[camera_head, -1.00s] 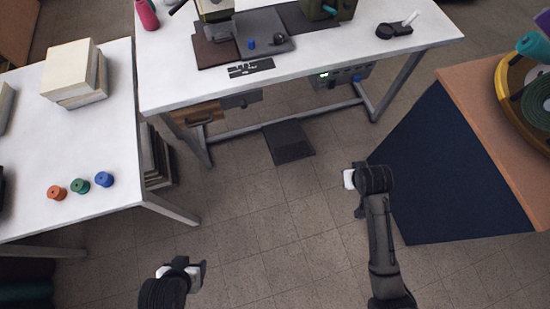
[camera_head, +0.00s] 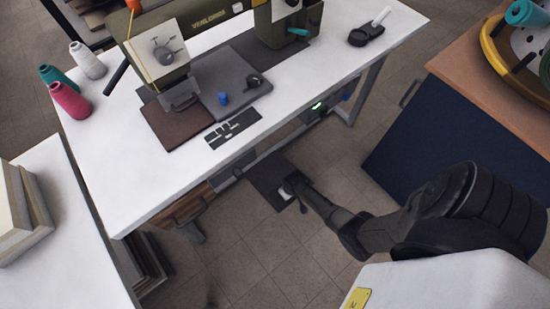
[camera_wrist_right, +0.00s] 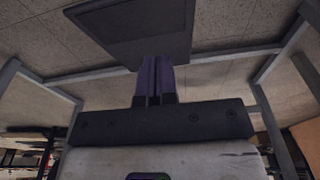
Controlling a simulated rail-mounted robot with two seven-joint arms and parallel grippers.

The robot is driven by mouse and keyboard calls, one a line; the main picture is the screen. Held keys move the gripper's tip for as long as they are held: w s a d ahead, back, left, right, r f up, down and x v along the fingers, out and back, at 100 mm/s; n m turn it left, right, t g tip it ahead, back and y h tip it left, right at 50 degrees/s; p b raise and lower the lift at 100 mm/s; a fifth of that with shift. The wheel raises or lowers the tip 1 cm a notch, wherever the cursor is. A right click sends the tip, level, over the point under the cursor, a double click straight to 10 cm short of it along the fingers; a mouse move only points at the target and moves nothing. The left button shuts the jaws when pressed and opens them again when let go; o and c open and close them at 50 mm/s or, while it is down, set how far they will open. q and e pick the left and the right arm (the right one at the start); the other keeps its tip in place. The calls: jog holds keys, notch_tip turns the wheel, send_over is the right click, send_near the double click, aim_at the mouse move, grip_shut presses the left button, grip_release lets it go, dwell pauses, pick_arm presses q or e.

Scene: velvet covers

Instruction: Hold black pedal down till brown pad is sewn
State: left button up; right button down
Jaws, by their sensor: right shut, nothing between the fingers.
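The black pedal (camera_head: 266,178) lies on the floor under the sewing table. It also fills the top of the right wrist view (camera_wrist_right: 130,28). My right gripper (camera_head: 288,186) is at the pedal's right side in the head view. In the wrist view its two fingers (camera_wrist_right: 155,62) are shut together and empty, with their tips overlapping the pedal's near edge. Whether they touch or press it I cannot tell. The brown pad (camera_head: 178,125) lies flat on the table at the sewing machine (camera_head: 155,50), its back part under the machine's head. My left gripper is out of view.
A grey pad (camera_head: 232,80) with a blue spool (camera_head: 223,98) lies beside the brown pad. A control box with a green light (camera_head: 318,106) hangs under the white table (camera_head: 110,185). Table legs and a crossbar frame the pedal. A dark blue cabinet (camera_head: 410,145) stands right.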

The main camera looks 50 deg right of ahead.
jog(key=s, duration=0.2)
jog(key=b, duration=0.9)
send_over(288, 203)
jog(key=f, duration=1.1)
jog(key=shift+w+f, duration=0.25)
jog(key=shift+f, duration=0.05)
jog(key=shift+s+f+b, duration=0.25)
jog(key=shift+f+b, duration=0.45)
jog(key=shift+b, duration=0.1)
jog(key=shift+s+f+b, duration=0.15)
jog(key=shift+f+b, duration=0.15)
jog(key=shift+f, duration=0.15)
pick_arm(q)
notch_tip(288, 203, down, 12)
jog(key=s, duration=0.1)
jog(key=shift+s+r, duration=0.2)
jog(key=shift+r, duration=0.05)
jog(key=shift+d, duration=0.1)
pick_arm(e)
jog(key=shift+s, duration=0.1)
